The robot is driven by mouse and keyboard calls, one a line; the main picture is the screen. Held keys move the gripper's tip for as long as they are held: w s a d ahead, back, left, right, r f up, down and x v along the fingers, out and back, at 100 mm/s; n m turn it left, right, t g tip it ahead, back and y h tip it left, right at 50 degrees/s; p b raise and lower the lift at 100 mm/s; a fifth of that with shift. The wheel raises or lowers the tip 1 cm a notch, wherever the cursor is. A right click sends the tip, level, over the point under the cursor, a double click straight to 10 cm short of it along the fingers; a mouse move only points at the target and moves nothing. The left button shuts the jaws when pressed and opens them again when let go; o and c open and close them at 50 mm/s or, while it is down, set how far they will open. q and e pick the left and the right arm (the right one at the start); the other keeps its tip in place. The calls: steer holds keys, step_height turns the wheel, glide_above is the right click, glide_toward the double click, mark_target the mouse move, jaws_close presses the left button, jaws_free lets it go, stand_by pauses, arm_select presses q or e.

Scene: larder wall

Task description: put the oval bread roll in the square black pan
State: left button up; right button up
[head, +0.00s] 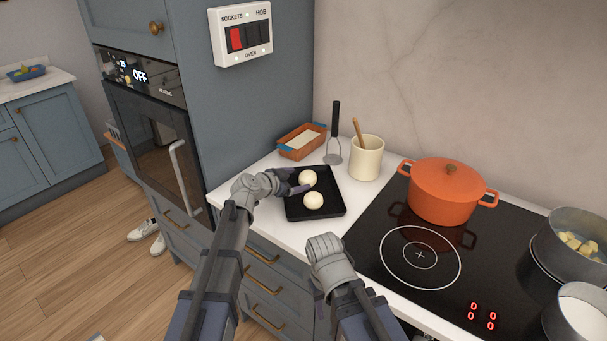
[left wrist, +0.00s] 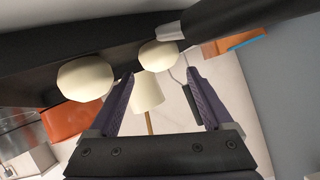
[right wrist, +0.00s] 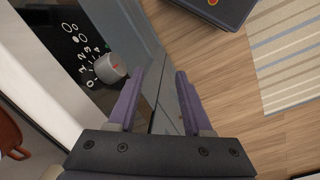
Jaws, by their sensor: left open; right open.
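The square black pan (head: 327,209) sits on the white worktop, left of the hob. Two pale rolls lie in it, a farther one (head: 307,177) and a nearer one (head: 313,201). Both look rounded; I cannot tell which is the oval bread roll. My left gripper (head: 296,182) is open at the pan's left side, close to the farther roll. In the left wrist view (left wrist: 160,75), one roll (left wrist: 158,54) shows between the fingertips and the other (left wrist: 85,79) left of them. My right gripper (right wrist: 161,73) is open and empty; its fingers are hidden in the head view.
A terracotta dish (head: 300,141), a masher (head: 334,135) and a cream utensil pot (head: 366,158) stand behind the pan. An orange lidded pot (head: 444,191) and metal pans (head: 575,237) stand at the hob (head: 395,274). A tall oven cabinet (head: 245,110) bounds the left.

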arm_select(q)
steer(key=p+v, duration=0.2)
steer(key=v, duration=0.4)
steer(key=shift+s+a+r, duration=0.15)
steer(key=shift+s+a, duration=0.05)
